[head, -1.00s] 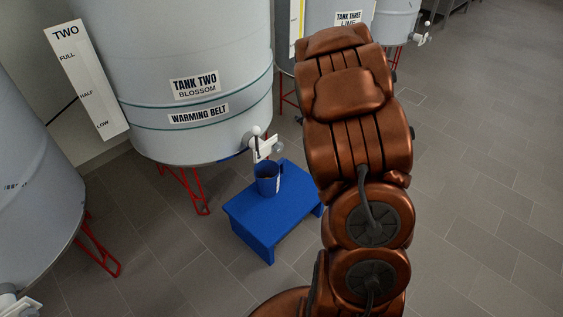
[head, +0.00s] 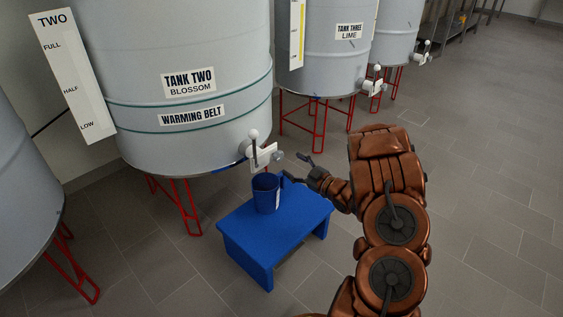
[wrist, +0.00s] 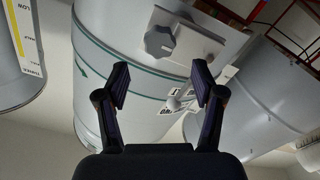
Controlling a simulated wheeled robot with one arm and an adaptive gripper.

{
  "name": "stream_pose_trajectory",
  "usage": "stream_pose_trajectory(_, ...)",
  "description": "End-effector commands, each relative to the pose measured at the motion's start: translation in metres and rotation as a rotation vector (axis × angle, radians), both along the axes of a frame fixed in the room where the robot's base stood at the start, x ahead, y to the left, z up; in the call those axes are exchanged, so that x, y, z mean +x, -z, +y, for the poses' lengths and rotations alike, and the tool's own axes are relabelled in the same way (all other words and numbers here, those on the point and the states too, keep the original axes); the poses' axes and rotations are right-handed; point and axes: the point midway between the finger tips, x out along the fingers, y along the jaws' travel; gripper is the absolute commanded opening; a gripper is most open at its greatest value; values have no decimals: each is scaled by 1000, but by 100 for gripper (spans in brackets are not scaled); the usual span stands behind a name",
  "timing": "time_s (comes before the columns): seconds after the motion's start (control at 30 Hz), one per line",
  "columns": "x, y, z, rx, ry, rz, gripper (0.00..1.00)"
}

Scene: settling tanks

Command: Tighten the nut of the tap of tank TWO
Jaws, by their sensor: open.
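Tank TWO (head: 150,60) is a pale grey drum with its name label and a warming belt label. Its tap (head: 264,156) is a white block low on the front with a ball-topped lever standing up. A grey lobed nut (wrist: 160,42) shows on the white tap block (wrist: 195,45) in the wrist view, which looks upside down. My gripper (head: 296,168) is open and empty just right of the tap and apart from it. In the wrist view its fingers (wrist: 160,80) stand wide apart, with the nut beyond them.
A blue jug (head: 265,196) stands on a blue stool (head: 255,235) under the tap, close below my gripper. Tank THREE (head: 335,60) with its own tap (head: 374,85) stands behind. Red legs (head: 182,205) carry the tanks. The floor at right (head: 490,200) is clear.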

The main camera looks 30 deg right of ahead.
Motion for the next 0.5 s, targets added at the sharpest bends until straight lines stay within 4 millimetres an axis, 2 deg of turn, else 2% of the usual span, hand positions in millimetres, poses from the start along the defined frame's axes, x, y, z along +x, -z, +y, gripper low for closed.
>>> stream_pose_trajectory(0.3, 42, 3, 11, 0, -2, 1, 68)
stream_pose_trajectory(0.5, 59, 1, 14, 0, 0, 1, 68)
